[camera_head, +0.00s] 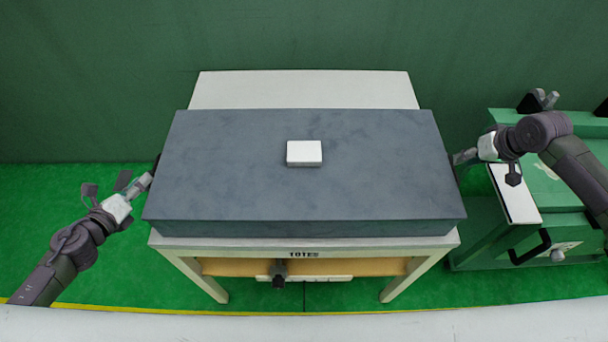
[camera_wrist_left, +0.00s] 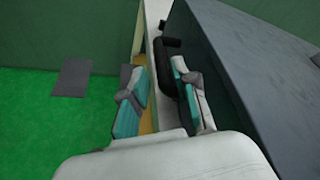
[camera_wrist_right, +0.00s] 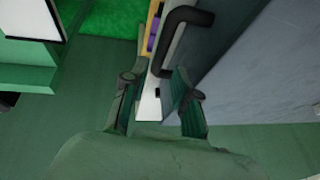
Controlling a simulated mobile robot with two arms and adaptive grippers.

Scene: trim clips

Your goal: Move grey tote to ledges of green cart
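The grey tote (camera_head: 230,190) is a wide closed box lying flat on a white table marked "TOTES" (camera_head: 400,246), with a small white block (camera_head: 304,153) on its top. My left gripper (camera_head: 143,184) is at the tote's left end. In the left wrist view its fingers (camera_wrist_left: 160,95) are apart, with a black handle (camera_wrist_left: 165,62) on the tote's end just ahead. My right gripper (camera_head: 466,160) is at the right end. In the right wrist view its fingers (camera_wrist_right: 158,98) are apart near another black handle (camera_wrist_right: 178,38). The green cart (camera_head: 575,190) stands at the right.
The cart has a pale panel (camera_head: 515,192) and a black handle (camera_head: 531,247) on its near side. A green wall (camera_head: 300,35) stands behind the table.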

